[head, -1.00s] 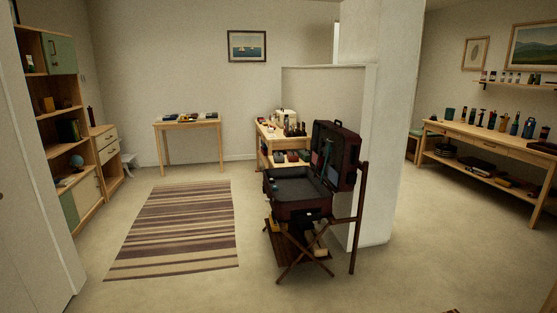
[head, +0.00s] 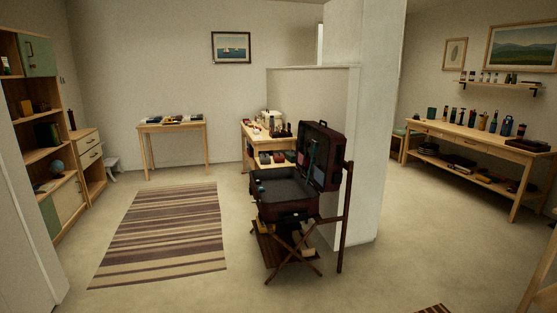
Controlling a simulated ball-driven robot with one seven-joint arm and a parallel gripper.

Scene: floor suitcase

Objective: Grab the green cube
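I cannot make out a green cube for certain in the head view. Small items too small to identify lie on the small table (head: 173,126) at the back, some of them dark or greenish. More small items stand on the desk (head: 255,140) behind the suitcase. An open dark red suitcase (head: 284,208) rests on a folding stand (head: 293,258), its lid (head: 322,150) raised; its inside looks grey and mostly bare. My gripper is not in view.
A striped rug (head: 163,235) lies on open floor at left. A shelf unit (head: 40,120) and drawers (head: 91,165) line the left wall. A white pillar (head: 365,120) stands behind the suitcase. A long bench (head: 475,140) with bottles is at right.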

